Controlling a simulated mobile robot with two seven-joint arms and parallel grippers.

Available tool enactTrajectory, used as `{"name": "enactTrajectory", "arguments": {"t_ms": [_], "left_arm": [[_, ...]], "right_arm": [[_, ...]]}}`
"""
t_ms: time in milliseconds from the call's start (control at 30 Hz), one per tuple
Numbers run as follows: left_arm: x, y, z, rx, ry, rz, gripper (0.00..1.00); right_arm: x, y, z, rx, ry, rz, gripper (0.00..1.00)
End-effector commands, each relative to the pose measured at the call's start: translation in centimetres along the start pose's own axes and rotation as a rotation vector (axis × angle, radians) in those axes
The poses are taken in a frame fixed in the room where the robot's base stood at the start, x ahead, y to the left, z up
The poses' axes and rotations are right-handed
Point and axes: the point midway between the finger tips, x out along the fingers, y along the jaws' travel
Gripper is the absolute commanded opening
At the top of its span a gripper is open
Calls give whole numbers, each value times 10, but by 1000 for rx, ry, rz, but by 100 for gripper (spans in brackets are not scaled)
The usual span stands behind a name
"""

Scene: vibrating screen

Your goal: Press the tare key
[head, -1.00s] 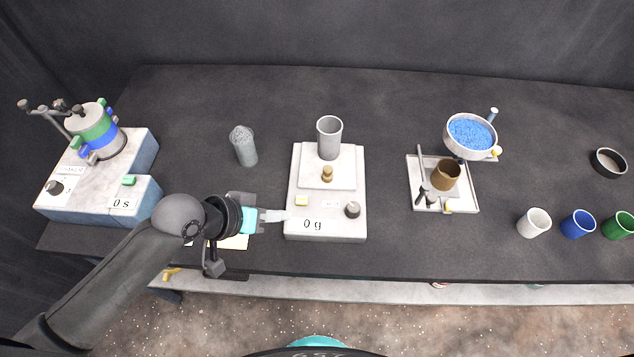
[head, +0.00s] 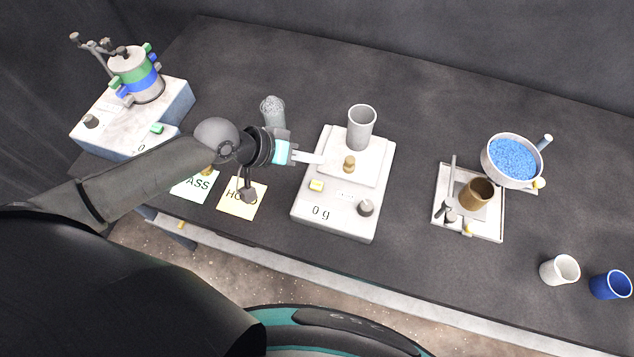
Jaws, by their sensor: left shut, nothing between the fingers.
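The scale (head: 335,222) stands mid-table with "0 g" on its front display. A small yellow key (head: 317,186) sits on its front left, likely the tare key; the small label beside it is unreadable. A dark knob (head: 365,208) is at the front right. A grey cup (head: 361,128) and a brass weight (head: 349,164) stand on its raised pan (head: 372,170). My left gripper (head: 320,159) is shut and empty, reaching in from the left. Its tips show at the pan's left edge, farther back than the yellow key and apart from it. My right gripper is out of view.
A shaker machine (head: 120,130) stands at left, a granule-filled glass (head: 272,112) behind my wrist. Cards marked "PASS" (head: 192,188) and "HOLD" (head: 240,205) lie at the front edge. Right are a tray (head: 490,228) with a brown cup, a blue-filled bowl (head: 513,160) and cups (head: 560,270).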

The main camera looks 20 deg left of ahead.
Motion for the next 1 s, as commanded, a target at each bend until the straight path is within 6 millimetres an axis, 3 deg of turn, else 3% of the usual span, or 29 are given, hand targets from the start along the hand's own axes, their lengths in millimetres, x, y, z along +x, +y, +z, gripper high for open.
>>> {"name": "enactTrajectory", "arguments": {"t_ms": [600, 1000], "left_arm": [[44, -32, 32, 1, -1, -1, 0], [58, -42, 42, 1, 0, 0, 0]], "right_arm": [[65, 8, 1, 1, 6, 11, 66], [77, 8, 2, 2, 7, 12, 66]]}}
